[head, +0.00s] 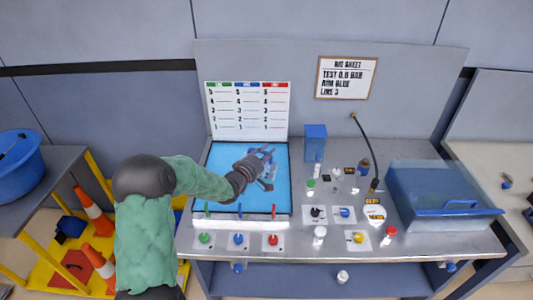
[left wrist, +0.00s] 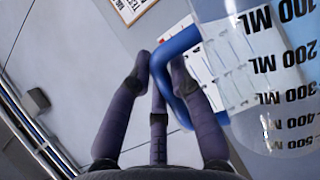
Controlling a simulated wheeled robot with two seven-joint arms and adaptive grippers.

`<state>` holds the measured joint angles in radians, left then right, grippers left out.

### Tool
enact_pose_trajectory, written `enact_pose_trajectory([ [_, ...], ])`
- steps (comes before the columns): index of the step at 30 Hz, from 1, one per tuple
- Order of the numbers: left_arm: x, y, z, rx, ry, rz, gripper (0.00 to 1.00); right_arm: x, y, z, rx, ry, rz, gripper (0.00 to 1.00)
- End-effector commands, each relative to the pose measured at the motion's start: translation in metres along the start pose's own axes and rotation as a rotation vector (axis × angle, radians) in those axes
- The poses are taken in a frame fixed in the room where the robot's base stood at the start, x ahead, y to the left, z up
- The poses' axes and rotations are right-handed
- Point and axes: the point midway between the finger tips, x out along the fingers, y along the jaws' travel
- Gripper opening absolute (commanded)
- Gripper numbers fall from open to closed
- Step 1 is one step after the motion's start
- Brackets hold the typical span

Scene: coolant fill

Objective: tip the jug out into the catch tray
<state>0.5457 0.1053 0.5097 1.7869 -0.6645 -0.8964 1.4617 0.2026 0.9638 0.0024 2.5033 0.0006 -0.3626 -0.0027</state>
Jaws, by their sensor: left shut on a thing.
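My left gripper (head: 264,157) reaches in over a light-blue, dark-rimmed panel or shallow tray (head: 226,160) at the left of the bench. Its fingers (left wrist: 160,100) are closed around the blue handle of a clear measuring jug in the left wrist view. The jug (left wrist: 262,70) has black ML marks, with 100 towards the top of that picture and 500 lower down. I see no coloured liquid in its visible part. In the head view the jug is small and hard to make out against the blue. My right gripper does not show.
A numbered chart (head: 247,112) stands behind the blue panel. Green, blue and red knobs (head: 238,240) line the front. A blue box (head: 315,142), small bottles (head: 320,234) and a hose (head: 367,147) stand between the panel and the right tray. Cones (head: 92,212) stand at left.

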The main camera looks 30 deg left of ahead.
Motion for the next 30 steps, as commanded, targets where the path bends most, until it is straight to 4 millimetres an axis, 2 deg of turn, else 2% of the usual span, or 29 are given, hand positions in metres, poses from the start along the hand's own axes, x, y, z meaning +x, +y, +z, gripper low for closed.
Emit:
enact_pose_trajectory([
  [8, 0.0, 0.001, -0.001, -0.005, 0.001, 0.003, 0.0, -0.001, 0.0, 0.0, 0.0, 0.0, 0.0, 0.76],
  [30, -0.006, 0.011, -0.02, -0.14, 0.0, 0.045, 0.0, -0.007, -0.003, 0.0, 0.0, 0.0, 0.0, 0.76],
])
